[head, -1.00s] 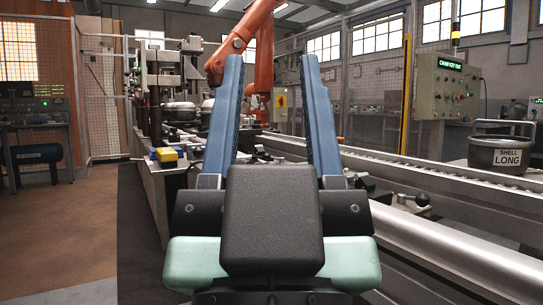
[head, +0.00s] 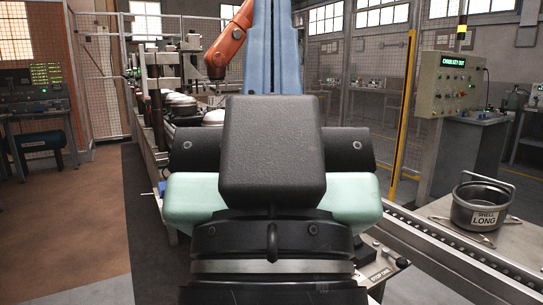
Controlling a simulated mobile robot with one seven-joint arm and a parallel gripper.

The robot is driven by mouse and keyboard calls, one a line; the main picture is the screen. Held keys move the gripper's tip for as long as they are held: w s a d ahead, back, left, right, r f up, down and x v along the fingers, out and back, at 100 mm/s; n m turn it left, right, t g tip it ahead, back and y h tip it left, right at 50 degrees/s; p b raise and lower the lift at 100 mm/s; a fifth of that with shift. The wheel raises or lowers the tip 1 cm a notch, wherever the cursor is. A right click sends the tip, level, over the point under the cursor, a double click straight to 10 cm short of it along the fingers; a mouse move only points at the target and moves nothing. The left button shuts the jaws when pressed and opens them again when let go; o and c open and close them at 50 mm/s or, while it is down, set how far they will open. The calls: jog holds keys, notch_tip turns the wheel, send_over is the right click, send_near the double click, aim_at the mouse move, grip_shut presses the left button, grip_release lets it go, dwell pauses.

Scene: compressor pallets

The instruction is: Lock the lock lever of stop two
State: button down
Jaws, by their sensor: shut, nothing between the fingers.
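My gripper (head: 274,12) fills the middle of the head view. Its two blue fingers are together and point away from me, up to the top edge. Nothing shows between them. A label that seems to read "STOP ONE" (head: 380,275) is at the lower right, beside my wrist. A small dark-knobbed lever (head: 402,263) shows by it. I cannot make out stop two or its lock lever; my gripper and wrist hide much of the line.
A dark pot marked "SHELL LONG" (head: 482,212) stands on a bench at right. A conveyor rail (head: 440,258) runs along the right. Dark domed shells (head: 182,108) and an orange robot arm (head: 228,45) are behind. Open floor (head: 60,220) lies at left.

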notch_tip(320, 180, up, 28)
jog(key=p, duration=2.5)
jog(key=shift+f, duration=0.1)
jog(key=shift+d, duration=0.1)
